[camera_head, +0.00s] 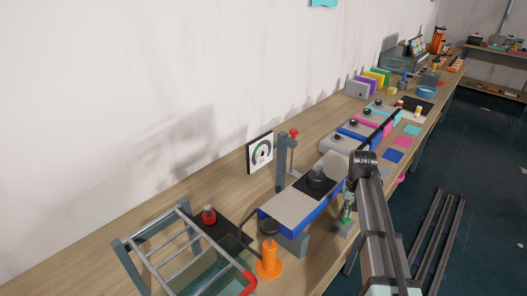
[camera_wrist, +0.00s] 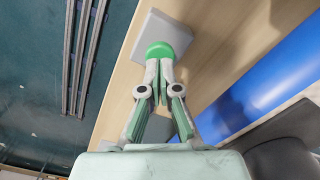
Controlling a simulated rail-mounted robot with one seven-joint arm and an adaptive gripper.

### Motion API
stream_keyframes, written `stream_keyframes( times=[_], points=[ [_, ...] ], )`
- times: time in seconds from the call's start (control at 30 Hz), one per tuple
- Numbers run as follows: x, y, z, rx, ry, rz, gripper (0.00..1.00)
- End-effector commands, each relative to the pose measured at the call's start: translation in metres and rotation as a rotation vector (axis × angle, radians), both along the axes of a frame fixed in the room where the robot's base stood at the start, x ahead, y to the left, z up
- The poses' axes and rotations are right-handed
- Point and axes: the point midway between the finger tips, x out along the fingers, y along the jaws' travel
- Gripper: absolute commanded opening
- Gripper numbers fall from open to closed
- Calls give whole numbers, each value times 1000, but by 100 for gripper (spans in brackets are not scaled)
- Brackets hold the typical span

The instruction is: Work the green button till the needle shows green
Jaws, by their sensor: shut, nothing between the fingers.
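The green button (camera_wrist: 159,48) is a round green cap on a grey square base (camera_wrist: 178,30) at the wooden table's edge. In the wrist view my gripper (camera_wrist: 159,66) is shut and empty, with its fingertips at the button's near rim. They overlap the cap in the picture; I cannot tell whether they touch or press it. In the head view my gripper (camera_head: 347,212) points down over the grey base (camera_head: 343,229) beside the table's front edge. The gauge (camera_head: 260,152) is a white square with a dark dial and some green on its arc. Its needle is too small to read.
An orange cylinder (camera_head: 269,258), a glass tank with metal rails and a clamp post (camera_head: 284,165) stand nearby. Metal rails lie on the floor.

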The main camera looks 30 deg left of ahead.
Motion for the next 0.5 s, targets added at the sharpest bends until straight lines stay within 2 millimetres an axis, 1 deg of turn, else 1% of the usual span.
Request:
stream_keyframes(
  times=[0.5],
  points=[
    [0, 0, -15, 0, 0, 0, 0]
  ],
)
